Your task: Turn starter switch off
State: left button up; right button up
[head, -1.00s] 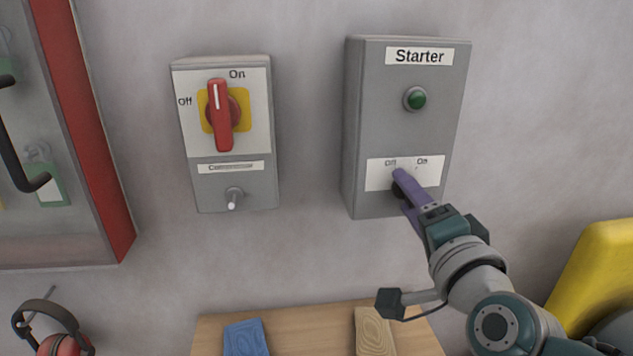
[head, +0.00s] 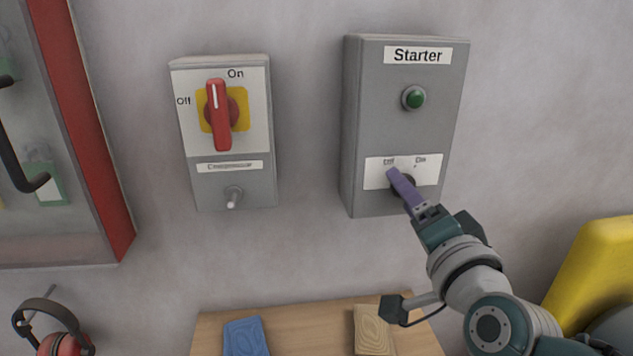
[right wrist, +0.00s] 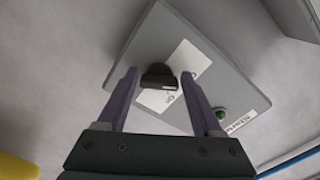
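The starter box (head: 380,130) is a grey wall box on the right in the head view, with a "Starter" label and a green button or lamp (head: 414,98). Its black switch knob (right wrist: 158,77) sits low on the box by a white Off/On plate (head: 430,172). I cannot tell surely which mark it points to. My right gripper (head: 396,178) is at the knob. In the right wrist view the right gripper (right wrist: 159,80) is open, with its purple fingers on either side of the knob and gaps showing. In the head view a finger partly hides the knob. My left gripper is not in view.
A compressor switch box (head: 186,150) with a red handle (head: 219,115) is on the wall to the left. A red-framed cabinet (head: 85,130) is farther left. Below are a wooden surface (head: 290,318), ear muffs (head: 62,342) and a yellow object (head: 598,270) at right.

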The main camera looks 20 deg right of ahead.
jog(key=o, duration=0.3)
jog(key=v, duration=1)
jog(key=shift+b, duration=0.35)
jog(key=shift+a, duration=0.1)
